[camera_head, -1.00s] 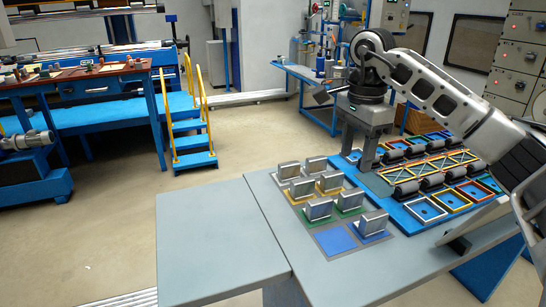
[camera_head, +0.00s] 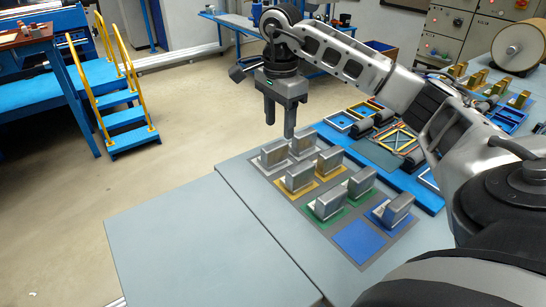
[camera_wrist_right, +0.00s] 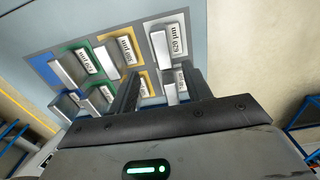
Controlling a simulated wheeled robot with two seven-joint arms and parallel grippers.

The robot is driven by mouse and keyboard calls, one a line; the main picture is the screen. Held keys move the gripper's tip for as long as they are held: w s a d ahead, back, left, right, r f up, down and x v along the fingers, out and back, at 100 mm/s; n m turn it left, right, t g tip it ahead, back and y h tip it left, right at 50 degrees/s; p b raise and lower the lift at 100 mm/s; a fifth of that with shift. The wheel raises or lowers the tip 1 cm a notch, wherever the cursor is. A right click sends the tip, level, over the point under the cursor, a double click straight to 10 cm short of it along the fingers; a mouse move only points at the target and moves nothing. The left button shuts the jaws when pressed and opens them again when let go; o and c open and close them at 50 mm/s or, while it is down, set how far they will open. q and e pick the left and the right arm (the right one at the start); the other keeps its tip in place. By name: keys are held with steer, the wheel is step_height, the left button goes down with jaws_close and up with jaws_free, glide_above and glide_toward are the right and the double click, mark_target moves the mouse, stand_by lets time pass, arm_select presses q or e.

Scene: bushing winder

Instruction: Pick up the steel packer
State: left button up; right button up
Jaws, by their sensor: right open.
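Several grey metal block packers stand upright on a marked mat (camera_head: 312,217) on the table; which one is the steel packer I cannot tell. Two stand on pale pads at the far end, the left one (camera_head: 274,153) and the right one (camera_head: 303,144). Others stand on yellow, green and blue pads. My right gripper (camera_head: 280,125) is open and empty, pointing down at the pale-pad end. In the right wrist view its fingers (camera_wrist_right: 163,80) stand apart, with a pale-pad packer (camera_wrist_right: 171,93) showing between them and another (camera_wrist_right: 161,49) beyond. My left gripper is not in view.
One blue pad (camera_head: 360,242) is bare. A blue tray (camera_head: 425,186) with framed compartments and dark rollers lies to the right. The grey table's left part (camera_head: 200,245) is clear. Yellow-railed blue steps (camera_head: 125,118) stand on the floor at left.

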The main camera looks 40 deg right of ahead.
mark_target(274, 145)
steer(key=f, duration=0.5)
steer(key=f+p, duration=0.1)
steer(key=f, duration=0.1)
steer(key=shift+w+a+f, duration=0.25)
steer(key=shift+a+f, duration=0.05)
steer(key=shift+a, duration=0.05)
steer(key=shift+r, duration=0.1)
jaws_close()
